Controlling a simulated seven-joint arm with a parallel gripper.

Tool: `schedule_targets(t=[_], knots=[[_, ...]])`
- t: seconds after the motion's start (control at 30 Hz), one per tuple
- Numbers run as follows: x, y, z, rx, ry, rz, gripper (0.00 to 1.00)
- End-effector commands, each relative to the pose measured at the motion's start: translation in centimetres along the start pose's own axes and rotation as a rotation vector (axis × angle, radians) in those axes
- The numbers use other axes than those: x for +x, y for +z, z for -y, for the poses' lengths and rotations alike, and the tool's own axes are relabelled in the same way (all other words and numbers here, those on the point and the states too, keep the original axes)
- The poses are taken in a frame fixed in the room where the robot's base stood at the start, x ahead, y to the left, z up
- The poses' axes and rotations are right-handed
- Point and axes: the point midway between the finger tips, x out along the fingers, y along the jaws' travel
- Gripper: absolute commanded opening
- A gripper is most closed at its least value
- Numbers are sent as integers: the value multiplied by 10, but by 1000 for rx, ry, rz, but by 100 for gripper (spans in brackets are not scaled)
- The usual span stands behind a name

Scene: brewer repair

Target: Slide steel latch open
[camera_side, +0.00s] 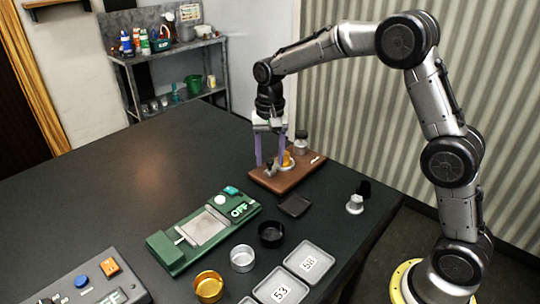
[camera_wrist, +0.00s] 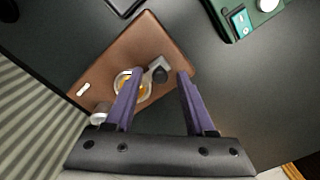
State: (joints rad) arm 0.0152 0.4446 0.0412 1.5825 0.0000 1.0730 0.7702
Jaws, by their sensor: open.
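The brown board (camera_side: 290,180) lies on the dark table and carries a steel latch (camera_side: 268,170) with a dark knob. The latch also shows in the wrist view (camera_wrist: 158,70), next to a pale ring with an orange-yellow centre (camera_wrist: 128,84). My gripper (camera_side: 270,163) is open, pointing down over the board's left part. In the wrist view its purple fingers (camera_wrist: 158,76) stand on either side of the latch knob, with a gap on both sides. I cannot tell how high the fingertips are, or whether the latch is open or shut.
A silver cylinder (camera_side: 301,146) stands at the board's back. A dark square pad (camera_side: 294,205) and a small silver knobbed part (camera_side: 355,204) lie nearby. A green device marked OFF (camera_side: 166,247), several cups and numbered trays (camera_side: 309,262) are in front. The table's left side is clear.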

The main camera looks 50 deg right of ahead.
Motion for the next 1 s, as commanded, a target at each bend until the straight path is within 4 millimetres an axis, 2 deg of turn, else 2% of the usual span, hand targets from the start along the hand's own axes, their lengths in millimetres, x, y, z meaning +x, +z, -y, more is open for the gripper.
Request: schedule_targets(t=[0.13,0.43,1.0], knots=[[0,0,0,0,0,0,54],[0,0,0,0,0,0,0],[-1,0,0,0,0,0,0]])
